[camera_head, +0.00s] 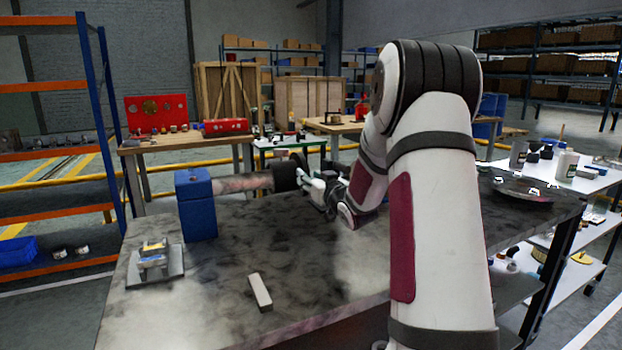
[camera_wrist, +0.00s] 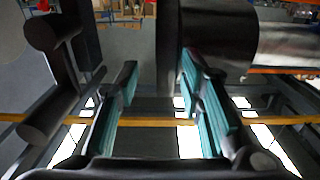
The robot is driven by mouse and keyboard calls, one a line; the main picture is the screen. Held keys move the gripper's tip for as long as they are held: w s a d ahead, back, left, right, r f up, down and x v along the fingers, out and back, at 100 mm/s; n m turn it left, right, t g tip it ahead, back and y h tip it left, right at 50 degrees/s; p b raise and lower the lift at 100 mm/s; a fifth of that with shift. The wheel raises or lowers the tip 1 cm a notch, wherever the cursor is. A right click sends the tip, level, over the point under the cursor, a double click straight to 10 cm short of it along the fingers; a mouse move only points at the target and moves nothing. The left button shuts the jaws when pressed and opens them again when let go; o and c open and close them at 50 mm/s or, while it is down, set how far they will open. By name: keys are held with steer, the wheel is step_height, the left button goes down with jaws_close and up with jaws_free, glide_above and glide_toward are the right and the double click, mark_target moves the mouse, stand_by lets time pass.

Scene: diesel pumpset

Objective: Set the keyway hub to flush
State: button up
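A black hub (camera_head: 286,176) sits on the end of a horizontal metal shaft (camera_head: 242,183), which runs out from a blue block (camera_head: 197,205) on the bench. The hub (camera_wrist: 218,40) and shaft (camera_wrist: 285,42) also show in the wrist view, at top right. My gripper (camera_head: 312,187) is close to the hub's free end, on its right in the head view. In the wrist view my gripper (camera_wrist: 163,105) has its two teal-padded fingers apart, with nothing seen clamped between them. The right finger overlaps the hub in the picture; I cannot tell whether they touch. The keyway is not discernible.
A grey bar (camera_head: 260,291) lies on the bench top (camera_head: 215,275). A small plate with a metal block (camera_head: 154,260) is at its left. A dark round tray (camera_head: 525,192) is at its right, behind my arm. The bench's front middle is mostly clear.

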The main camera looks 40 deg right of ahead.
steer(key=v, duration=1.1)
steer(key=shift+s, duration=0.4)
steer(key=shift+a+r, duration=0.1)
steer(key=shift+a, duration=0.05)
